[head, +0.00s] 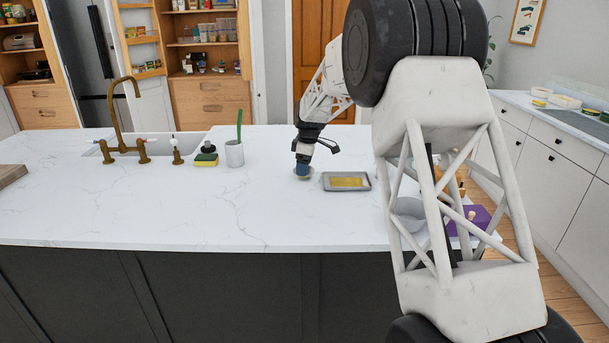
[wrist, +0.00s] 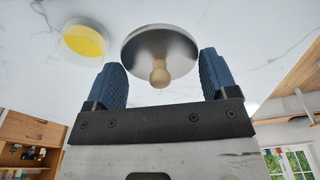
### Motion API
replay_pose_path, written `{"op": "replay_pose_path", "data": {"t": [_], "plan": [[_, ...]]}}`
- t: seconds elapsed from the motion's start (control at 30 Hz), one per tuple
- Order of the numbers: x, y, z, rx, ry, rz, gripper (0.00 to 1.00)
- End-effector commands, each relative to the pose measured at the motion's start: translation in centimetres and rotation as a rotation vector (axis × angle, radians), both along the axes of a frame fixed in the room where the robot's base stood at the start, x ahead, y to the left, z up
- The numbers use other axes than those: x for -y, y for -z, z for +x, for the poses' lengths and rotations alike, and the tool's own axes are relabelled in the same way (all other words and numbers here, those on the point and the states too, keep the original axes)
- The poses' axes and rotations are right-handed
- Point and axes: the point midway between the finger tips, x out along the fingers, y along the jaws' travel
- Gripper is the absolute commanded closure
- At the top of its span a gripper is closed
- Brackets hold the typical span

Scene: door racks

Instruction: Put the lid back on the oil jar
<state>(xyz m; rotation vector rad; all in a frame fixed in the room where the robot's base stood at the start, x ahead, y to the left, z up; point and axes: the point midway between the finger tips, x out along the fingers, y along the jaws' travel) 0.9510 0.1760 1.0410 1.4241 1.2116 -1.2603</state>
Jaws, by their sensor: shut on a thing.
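The lid, a round metallic disc with a wooden knob, shows in the wrist view (wrist: 160,43). It sits between the two blue fingers of my gripper (wrist: 160,62), with its knob toward the camera. My gripper is shut on the lid. In the head view my gripper (head: 303,168) is low over the white island, and the pale lid rim (head: 303,177) shows just under it. I cannot tell whether the lid touches the counter. A round open jar with yellow contents (wrist: 84,41) stands apart from the lid at upper left in the wrist view. I cannot pick out this jar in the head view.
A grey tray (head: 368,184) with a yellow inside lies just right of my gripper. The front left counter is clear. My arm hides part of the right side.

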Motion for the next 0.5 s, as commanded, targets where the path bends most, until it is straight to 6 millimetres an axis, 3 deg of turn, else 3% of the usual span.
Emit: {"op": "replay_pose_path", "data": {"t": [0.5], "plan": [[0.0,-1.3,7.9,-0.001,-0.020,-0.001,0.43]]}}
